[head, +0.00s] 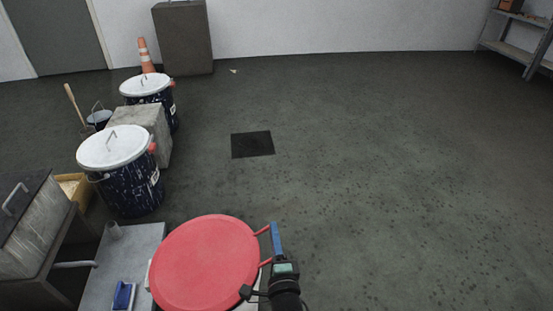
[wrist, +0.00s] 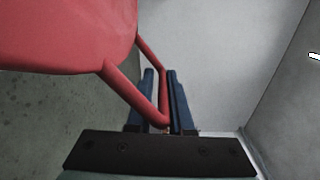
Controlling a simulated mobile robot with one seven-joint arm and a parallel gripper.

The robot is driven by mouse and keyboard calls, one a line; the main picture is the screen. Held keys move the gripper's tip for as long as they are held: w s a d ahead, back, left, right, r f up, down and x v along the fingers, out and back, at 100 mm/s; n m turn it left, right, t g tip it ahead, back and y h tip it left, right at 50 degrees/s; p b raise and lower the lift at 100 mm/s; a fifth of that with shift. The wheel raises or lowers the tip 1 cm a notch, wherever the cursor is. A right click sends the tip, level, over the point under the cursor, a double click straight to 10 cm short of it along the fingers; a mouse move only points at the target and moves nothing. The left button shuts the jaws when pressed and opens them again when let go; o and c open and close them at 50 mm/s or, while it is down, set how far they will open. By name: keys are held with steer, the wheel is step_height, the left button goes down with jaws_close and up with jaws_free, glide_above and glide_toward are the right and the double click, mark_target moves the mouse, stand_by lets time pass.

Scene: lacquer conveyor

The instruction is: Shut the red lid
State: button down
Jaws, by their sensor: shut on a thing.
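The red lid (head: 205,265) is a round disc at the bottom centre of the head view, above the front of a grey bench. A red bar handle stands out from its right side. In the wrist view the lid (wrist: 70,35) fills the upper left, and its handle (wrist: 138,92) runs down between my fingers. My gripper (head: 277,240) is at the lid's right side, its blue fingers shut on the handle; the fingers also show in the wrist view (wrist: 166,100). The lid hides what is beneath it, and I cannot tell its exact angle.
A grey bench top (head: 140,255) lies left of the lid, with a blue and white brush (head: 123,296) on it. Two dark drums with white lids (head: 114,147) (head: 145,84) stand beyond, beside a concrete block (head: 150,120).

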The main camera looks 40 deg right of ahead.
step_height(320, 180, down, 5)
steer(key=b, duration=0.3)
steer(key=shift+a, duration=0.1)
steer(key=shift+f, duration=0.1)
steer(key=c, duration=0.9)
jaws_free()
steer(key=shift+f, duration=0.1)
steer(key=shift+s, duration=0.15)
steer(key=p+v, duration=0.1)
steer(key=v, duration=0.3)
steer(key=p+v, duration=0.2)
steer(key=v, duration=0.2)
steer(key=p+v, duration=0.2)
steer(key=v, duration=0.2)
steer(key=shift+s+r, duration=0.35)
